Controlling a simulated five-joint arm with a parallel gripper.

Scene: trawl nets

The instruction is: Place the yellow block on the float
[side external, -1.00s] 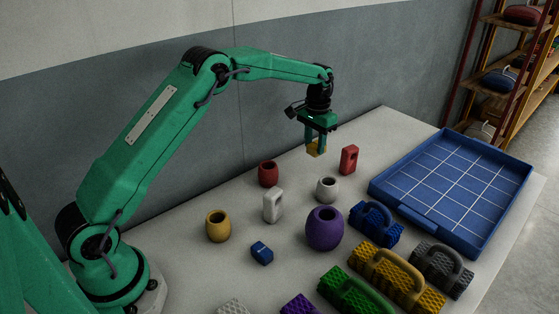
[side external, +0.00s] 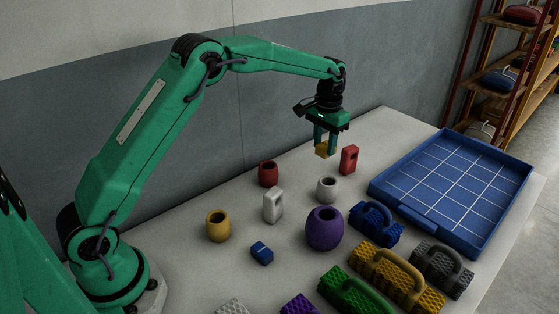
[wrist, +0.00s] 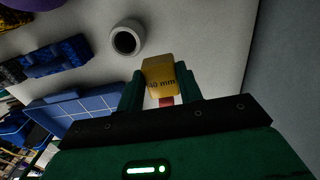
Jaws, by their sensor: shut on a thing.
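The yellow block (side external: 321,151) is held between the fingers of my gripper (side external: 325,146), above the table and apart from it. In the wrist view, the yellow block (wrist: 160,73) sits between both fingers, with "mm" lettering on its face. Several barrel-shaped pieces with a hole in the top stand upright below: red (side external: 268,174), white (side external: 327,189), yellow (side external: 218,226) and large purple (side external: 324,229). I cannot tell which of these is the float. The white one (wrist: 127,38) also shows in the wrist view, beside the block.
A red upright block (side external: 348,160) stands just right of my gripper. A white upright block (side external: 273,206) and a blue block (side external: 262,253) stand nearer. Handled blocks in blue (side external: 376,224), yellow, green and grey line the front right. A blue gridded tray (side external: 405,215) is at the right.

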